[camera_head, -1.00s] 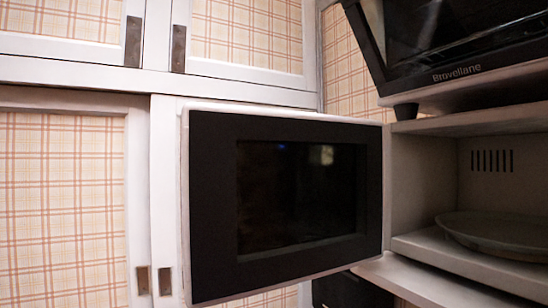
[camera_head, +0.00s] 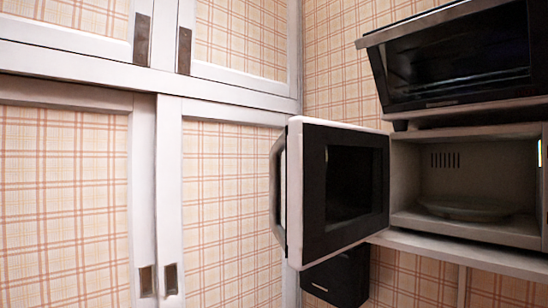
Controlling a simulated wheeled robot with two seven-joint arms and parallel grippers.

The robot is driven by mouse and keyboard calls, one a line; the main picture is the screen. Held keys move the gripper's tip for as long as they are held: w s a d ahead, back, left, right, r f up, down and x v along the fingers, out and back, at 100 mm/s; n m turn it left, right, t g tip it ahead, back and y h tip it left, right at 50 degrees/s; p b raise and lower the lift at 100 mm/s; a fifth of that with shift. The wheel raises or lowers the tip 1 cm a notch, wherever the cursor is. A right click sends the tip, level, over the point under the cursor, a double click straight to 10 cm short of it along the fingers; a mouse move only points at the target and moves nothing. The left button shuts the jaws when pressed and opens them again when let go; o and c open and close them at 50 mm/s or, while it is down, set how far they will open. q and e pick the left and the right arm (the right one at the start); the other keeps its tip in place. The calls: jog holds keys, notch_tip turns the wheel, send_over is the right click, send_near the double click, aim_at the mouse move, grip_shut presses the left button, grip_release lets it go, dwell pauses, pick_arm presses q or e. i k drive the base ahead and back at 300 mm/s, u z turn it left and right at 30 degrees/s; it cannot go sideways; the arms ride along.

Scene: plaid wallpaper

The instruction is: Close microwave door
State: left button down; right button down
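The microwave (camera_head: 480,147) is at the right, with a pale interior and vent slots in its back wall. Its door (camera_head: 310,220) stands wide open, swung out to the left of the cavity, with a white edge, a black inner face and a dark window. A dark curved handle (camera_head: 279,190) shows on the door's outer left side. A round plate (camera_head: 465,208) lies on the cavity floor. Neither of my grippers is in view.
A black toaster oven (camera_head: 455,60) stands above the microwave. A black box (camera_head: 338,277) is below the open door. White-framed cabinet doors with plaid panels (camera_head: 65,205) fill the left side. A white shelf (camera_head: 465,254) runs under the microwave.

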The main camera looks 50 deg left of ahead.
aim_at(339, 185)
jog(key=u, duration=1.8)
